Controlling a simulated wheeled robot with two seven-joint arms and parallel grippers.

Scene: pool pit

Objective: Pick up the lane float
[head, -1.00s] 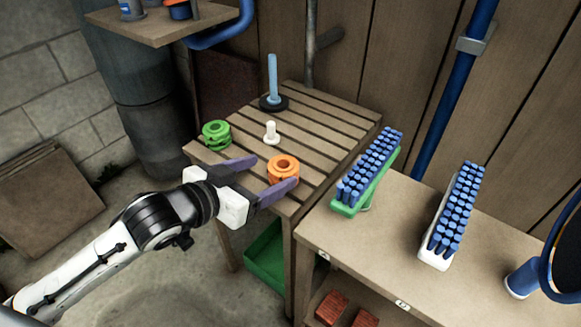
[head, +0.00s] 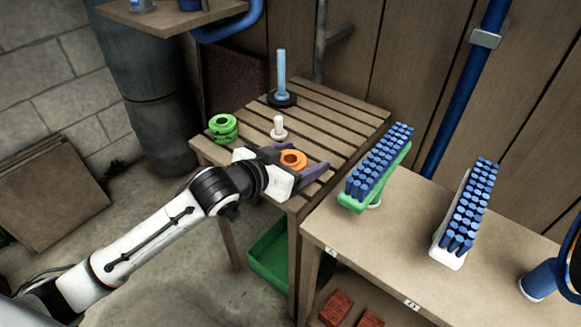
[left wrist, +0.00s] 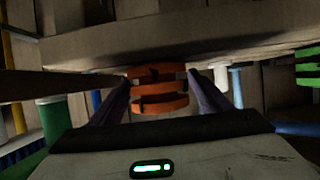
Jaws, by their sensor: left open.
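The orange ringed lane float (head: 293,160) stands on the slatted wooden table near its front edge. My left gripper (head: 326,156) is open, with one finger on each side of the orange float. In the left wrist view the orange float (left wrist: 158,88) shows between the two purple-grey fingers (left wrist: 161,80); I cannot tell whether they touch it. A similar green float (head: 223,128) stands at the table's left corner and also shows at the right edge of the left wrist view (left wrist: 308,65). My right gripper is not in view.
A white peg (head: 278,128) and a blue post on a black base (head: 282,85) stand farther back on the slatted table (head: 335,118). A green-backed brush (head: 365,195) and a white-backed brush (head: 452,240) lie on the bench at right. A green bin (head: 270,262) is below.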

